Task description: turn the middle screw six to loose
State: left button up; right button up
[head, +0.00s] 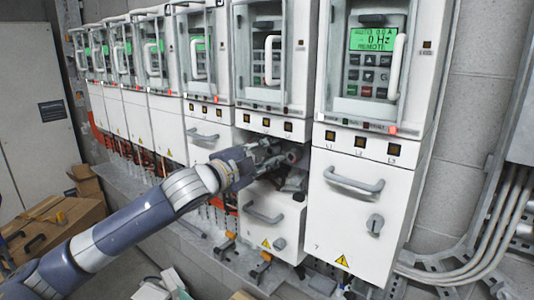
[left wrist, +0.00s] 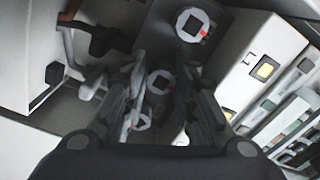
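In the head view my left gripper (head: 280,157) is at the dark opening of the second drive unit (head: 262,195) from the right, between its upper panel and its lower white door. In the left wrist view three pale round screws with dark square centres and red marks show. The middle screw (left wrist: 159,82) lies between the fingers of my left gripper (left wrist: 165,80), which stand apart. Whether they touch it I cannot tell. One outer screw (left wrist: 190,23) is in clear view above. The other (left wrist: 143,122) is partly hidden by a finger. My right gripper is not in view.
The rightmost drive unit (head: 358,215), marked 7, has a closed door with a grey handle (head: 354,181). More units run to the left. Wooden boxes (head: 55,222) stand at the lower left. Conduits (head: 480,240) run at the right.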

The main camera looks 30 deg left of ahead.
pick_arm(q)
jog(key=o, duration=0.4)
jog(key=shift+r, duration=0.1)
